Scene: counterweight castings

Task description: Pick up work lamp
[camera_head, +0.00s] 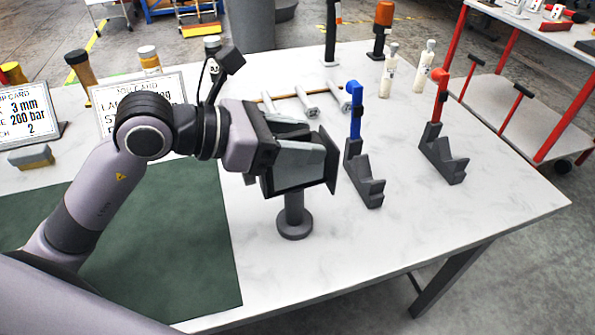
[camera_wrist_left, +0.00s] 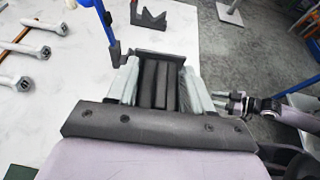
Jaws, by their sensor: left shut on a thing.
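The work lamp (camera_head: 294,219) is dark grey, with a round foot and a short post under my left gripper in the head view. My left gripper (camera_head: 300,165) is shut on the lamp's head, and its fingers and palm hide most of it. In the left wrist view, the lamp's dark ribbed head (camera_wrist_left: 155,84) sits between the two pale fingers. The lamp is upright; I cannot tell whether its foot touches the white table. My right gripper (camera_wrist_left: 236,104) shows small at the right of the left wrist view, its fingers apart and empty.
A blue-topped stand (camera_head: 355,120) and a red-topped stand (camera_head: 440,140) with dark stepped blocks are to the right on the table (camera_head: 480,240). A green mat (camera_head: 180,230) and job cards (camera_head: 140,95) are left. The front right is clear.

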